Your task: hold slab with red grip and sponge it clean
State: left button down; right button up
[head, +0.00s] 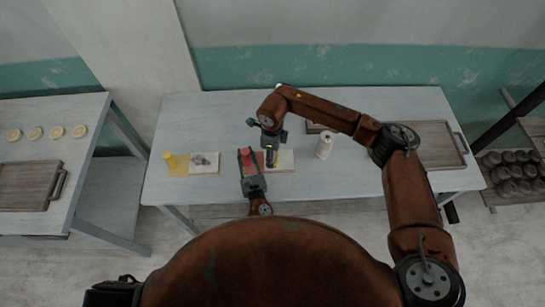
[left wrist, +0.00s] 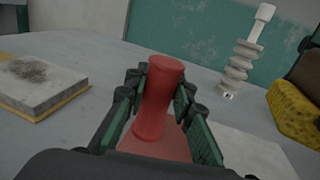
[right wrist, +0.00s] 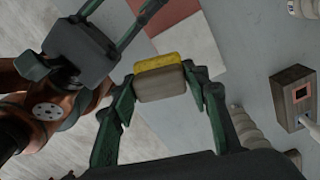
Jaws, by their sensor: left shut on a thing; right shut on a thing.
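The red grip (left wrist: 160,95) stands upright on a red base. My left gripper (left wrist: 158,105) is shut around it; it also shows in the head view (head: 247,158). The pale slab (left wrist: 245,150) lies flat beside the grip, its visible part without a clear dark mark; the right wrist view shows it too (right wrist: 186,44). My right gripper (right wrist: 160,90) is shut on the sponge (right wrist: 160,80), yellow on one side and grey-brown on the other. The sponge (left wrist: 295,108) appears apart from the slab, above it or to its side. Part of the slab is hidden by my arms in the head view.
Another slab (head: 206,160) with a dark smudge lies on a yellow base with a yellow grip (head: 170,160), left on the table. A white ribbed object (head: 325,145) and a small wooden box (right wrist: 294,95) stand right of my grippers. A wooden tray (head: 425,128) lies farther right.

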dwell(0.4)
pick_arm(q)
jog(key=c, duration=1.6)
grip_release()
jog(key=shift+s, duration=0.15)
jog(key=v, duration=1.1)
jog(key=shift+s, duration=0.35)
jog(key=shift+f, duration=0.1)
